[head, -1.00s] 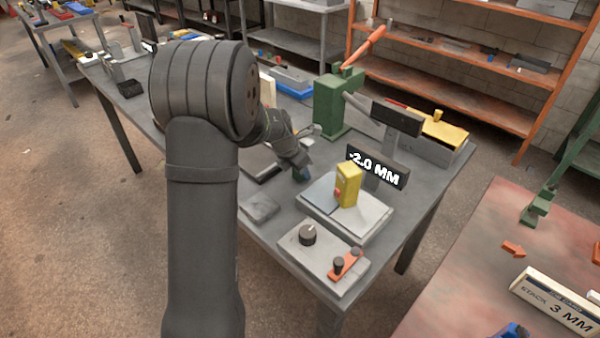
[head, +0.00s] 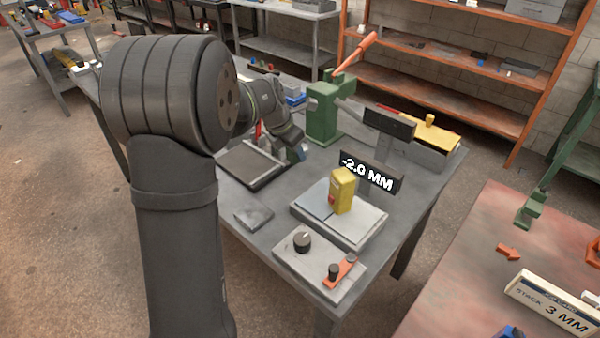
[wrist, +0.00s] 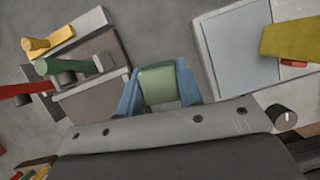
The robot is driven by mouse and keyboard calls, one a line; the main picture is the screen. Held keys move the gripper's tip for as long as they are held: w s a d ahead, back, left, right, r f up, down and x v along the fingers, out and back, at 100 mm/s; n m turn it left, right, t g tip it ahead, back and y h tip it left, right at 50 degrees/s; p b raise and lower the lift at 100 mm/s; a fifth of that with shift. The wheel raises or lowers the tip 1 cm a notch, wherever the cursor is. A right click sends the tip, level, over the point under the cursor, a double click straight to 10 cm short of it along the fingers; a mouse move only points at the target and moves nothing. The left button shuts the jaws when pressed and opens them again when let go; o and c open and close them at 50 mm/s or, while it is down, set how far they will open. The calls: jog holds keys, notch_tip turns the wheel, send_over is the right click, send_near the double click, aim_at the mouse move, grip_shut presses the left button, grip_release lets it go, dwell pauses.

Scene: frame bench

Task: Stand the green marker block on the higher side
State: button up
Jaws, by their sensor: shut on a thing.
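In the wrist view my gripper (wrist: 157,86) has blue fingers shut on the green marker block (wrist: 158,84). In the head view my gripper (head: 297,153) is beside the right edge of a dark tray, behind and left of the measuring platform; the block is too small there to make out. The platform (head: 365,235) has a pale surface with a seam across it, and it also shows in the wrist view (wrist: 232,52). A yellow block (head: 342,188) with a red mark stands on it. The display (head: 372,173) behind it reads -2.0 MM.
A control box (head: 318,272) with a knob and an orange lever stands in front of the platform. A dark tray (head: 252,165) and a flat grey pad (head: 254,217) lie left of it. A green press (head: 323,113) with an orange handle stands behind.

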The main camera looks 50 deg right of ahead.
jog(key=s+a+r+m+g+y, duration=0.1)
jog(key=s+a+r+m+g, duration=0.15)
jog(key=s+r+m, duration=0.7)
jog(key=n, duration=0.2)
send_near(323, 193)
jog(key=x, duration=0.5)
jog(key=shift+d+f, duration=0.2)
jog(key=shift+f, duration=0.15)
jog(key=o, duration=1)
jog(key=shift+f, duration=0.15)
jog(key=v, duration=1.2)
jog(key=shift+d, duration=0.1)
